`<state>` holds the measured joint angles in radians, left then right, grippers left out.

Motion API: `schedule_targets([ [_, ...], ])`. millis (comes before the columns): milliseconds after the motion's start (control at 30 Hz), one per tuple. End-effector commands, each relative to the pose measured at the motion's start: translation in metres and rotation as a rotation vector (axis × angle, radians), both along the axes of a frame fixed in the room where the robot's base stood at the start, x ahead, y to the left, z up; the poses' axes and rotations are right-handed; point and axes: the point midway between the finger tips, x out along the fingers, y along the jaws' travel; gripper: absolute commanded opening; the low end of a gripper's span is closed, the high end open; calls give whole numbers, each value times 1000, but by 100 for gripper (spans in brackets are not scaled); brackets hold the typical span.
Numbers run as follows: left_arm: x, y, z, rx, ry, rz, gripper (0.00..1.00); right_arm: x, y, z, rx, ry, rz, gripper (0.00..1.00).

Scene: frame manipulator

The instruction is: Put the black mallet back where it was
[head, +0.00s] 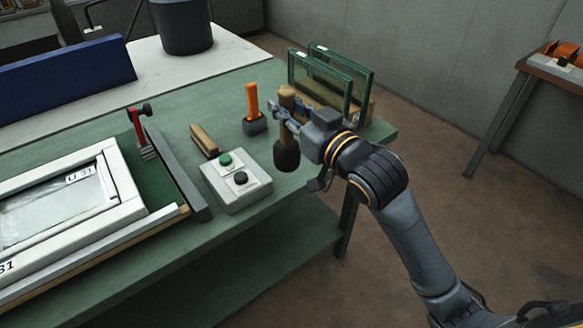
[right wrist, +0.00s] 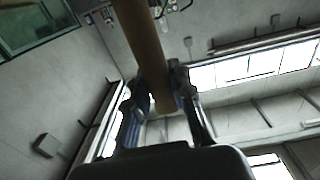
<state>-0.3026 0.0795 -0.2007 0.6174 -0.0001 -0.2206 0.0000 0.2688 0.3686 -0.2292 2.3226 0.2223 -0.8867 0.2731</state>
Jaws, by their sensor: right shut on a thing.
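The black mallet has a tan wooden handle (head: 287,98) and a black head (head: 287,155). My right gripper (head: 283,113) is shut around the handle and holds the mallet upright, head down, near the table's right front edge. I cannot tell whether the head touches the tabletop. In the right wrist view the tan handle (right wrist: 147,50) runs between the two fingers (right wrist: 158,95), and the black head is out of sight. My left gripper is not in view.
An orange-handled tool (head: 253,100) stands just left of the mallet on the green table (head: 225,95). Glass panes (head: 325,75) stand in a wooden rack behind. A button box (head: 236,190), a wooden block (head: 204,140), a red-handled tool (head: 137,130) and a white frame (head: 120,180) lie left.

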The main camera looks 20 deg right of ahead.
Motion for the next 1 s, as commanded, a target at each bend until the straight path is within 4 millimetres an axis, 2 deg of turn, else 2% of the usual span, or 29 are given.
schedule_targets([
  [167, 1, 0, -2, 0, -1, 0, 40, 12, -4, 1, 0, 0, 1, 0],
  [367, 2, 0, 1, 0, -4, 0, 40, 42, -16, -13, 0, -1, -1, 0],
  [633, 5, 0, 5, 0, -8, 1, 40, 91, -36, -37, 0, -1, -1, 0],
  [800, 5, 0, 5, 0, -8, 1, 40, 111, -43, -66, 1, -1, 1, 0],
  [1000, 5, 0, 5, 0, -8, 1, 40, 126, -48, -85, 1, -4, 2, 0],
])
